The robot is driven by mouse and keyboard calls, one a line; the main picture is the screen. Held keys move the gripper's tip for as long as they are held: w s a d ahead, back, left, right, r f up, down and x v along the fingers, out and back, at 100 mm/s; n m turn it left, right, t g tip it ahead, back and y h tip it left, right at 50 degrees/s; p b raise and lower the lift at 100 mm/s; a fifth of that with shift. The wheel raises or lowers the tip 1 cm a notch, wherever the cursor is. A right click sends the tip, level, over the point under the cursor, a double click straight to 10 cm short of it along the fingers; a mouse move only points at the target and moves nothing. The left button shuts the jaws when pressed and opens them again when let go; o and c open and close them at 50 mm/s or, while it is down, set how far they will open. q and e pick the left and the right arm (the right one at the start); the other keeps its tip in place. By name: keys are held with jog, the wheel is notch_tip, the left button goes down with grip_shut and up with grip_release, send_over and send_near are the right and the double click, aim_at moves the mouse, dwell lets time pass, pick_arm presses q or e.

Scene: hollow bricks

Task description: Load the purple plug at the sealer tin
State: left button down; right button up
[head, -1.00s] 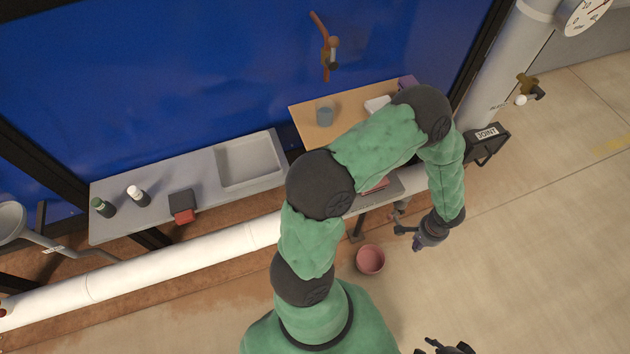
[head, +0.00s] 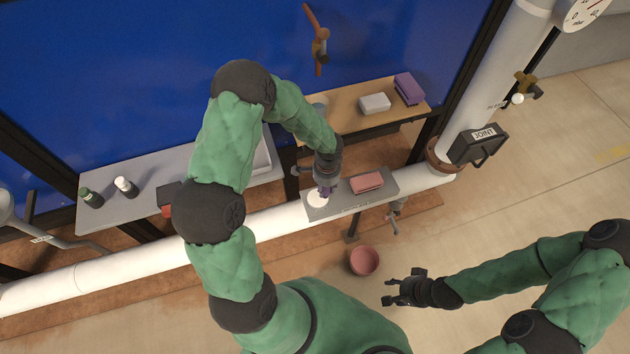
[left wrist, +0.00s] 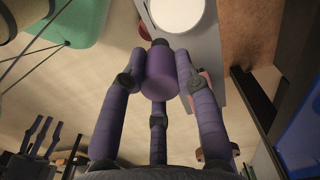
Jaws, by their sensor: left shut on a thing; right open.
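My left gripper (head: 325,188) is over the small grey shelf, shut on the purple plug. In the left wrist view the plug (left wrist: 160,75) is a purple cylinder with a dark tip, held between my purple fingers. A round white disc (head: 317,199), seemingly the sealer tin, is at the left end of the shelf, right by the gripper. It also shows at the top of the left wrist view (left wrist: 178,12), just beyond the plug tip; I cannot tell whether they touch. My right gripper (head: 395,290) is open and empty over the floor.
A pink block (head: 366,182) lies on the small grey shelf (head: 385,180). A pink pot (head: 364,261) stands on the floor. A wooden shelf (head: 345,117) behind holds white and purple blocks. A white pipe (head: 110,272) runs along the wall. The floor at right is clear.

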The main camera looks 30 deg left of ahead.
pick_arm(q)
jog(key=shift+w+a+f+m+b, duration=0.2)
jog(key=shift+a+f+m+b, duration=0.45)
jog(key=shift+f+b, duration=0.3)
jog(key=shift+w+a+f+m+b, duration=0.15)
jog(key=shift+a+f+m+b, duration=0.35)
jog(key=shift+f+m+b, duration=0.4)
jog(key=shift+w+a+f+m+b, duration=0.2)
jog(key=shift+a+f+m+b, duration=0.4)
jog(key=shift+f+b, duration=0.45)
jog(key=shift+f+b, duration=0.4)
jog(key=shift+b, duration=0.1)
dwell(0.7)
notch_tip(320, 180, up, 7)
jog(key=p, duration=0.5)
jog(key=shift+p, duration=0.4)
dwell(0.8)
